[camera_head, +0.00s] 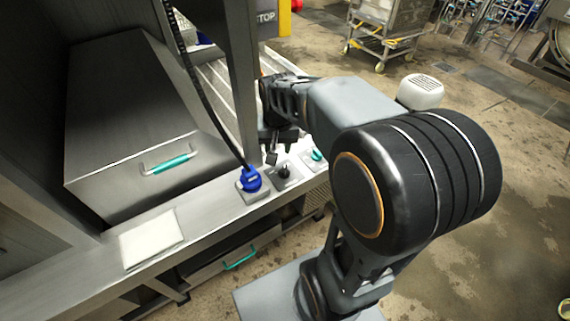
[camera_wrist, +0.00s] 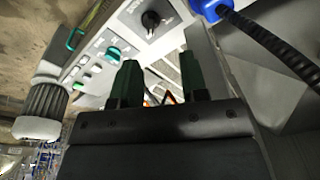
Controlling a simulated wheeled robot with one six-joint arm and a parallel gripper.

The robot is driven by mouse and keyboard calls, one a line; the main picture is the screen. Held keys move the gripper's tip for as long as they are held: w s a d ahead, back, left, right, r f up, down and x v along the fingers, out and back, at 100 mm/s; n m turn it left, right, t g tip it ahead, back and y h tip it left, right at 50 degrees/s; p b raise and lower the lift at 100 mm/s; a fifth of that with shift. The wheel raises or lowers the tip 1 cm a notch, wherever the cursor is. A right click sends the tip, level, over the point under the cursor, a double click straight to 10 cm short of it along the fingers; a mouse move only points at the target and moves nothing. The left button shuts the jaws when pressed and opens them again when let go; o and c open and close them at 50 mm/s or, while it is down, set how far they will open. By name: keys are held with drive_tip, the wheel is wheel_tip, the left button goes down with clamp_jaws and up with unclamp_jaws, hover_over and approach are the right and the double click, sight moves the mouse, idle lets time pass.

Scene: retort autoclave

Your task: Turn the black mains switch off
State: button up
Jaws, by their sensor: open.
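The black mains switch (camera_head: 284,172) is a dark knob on a square grey plate on the steel ledge, between a blue plug and a teal knob. In the wrist view the black switch (camera_wrist: 151,19) shows at the top, on its light plate with small markings too small to read. My gripper (camera_head: 272,156) is just behind and left of the switch in the head view, apart from it as far as I can tell. In the wrist view my gripper (camera_wrist: 160,85) shows two dark green fingers spread apart with nothing between them. The switch lies beyond the fingertips.
A blue plug (camera_head: 250,179) with a black cable stands left of the switch. A teal knob (camera_head: 316,156) is to its right. A steel box with a teal handle (camera_head: 167,165) and an upright post (camera_head: 236,80) stand close by. A white pad (camera_head: 151,238) lies on the ledge.

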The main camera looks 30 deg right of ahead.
sight(284, 168)
drive_tip(key=w+d+f+m+g, duration=0.2)
drive_tip(key=w+d+f+m, duration=0.1)
drive_tip(key=w+d+f, duration=0.25)
drive_tip(key=f, duration=1.2)
drive_tip(key=shift+w+a+f+p, duration=0.2)
drive_tip(key=shift+a+f+p, duration=0.15)
clamp_jaws()
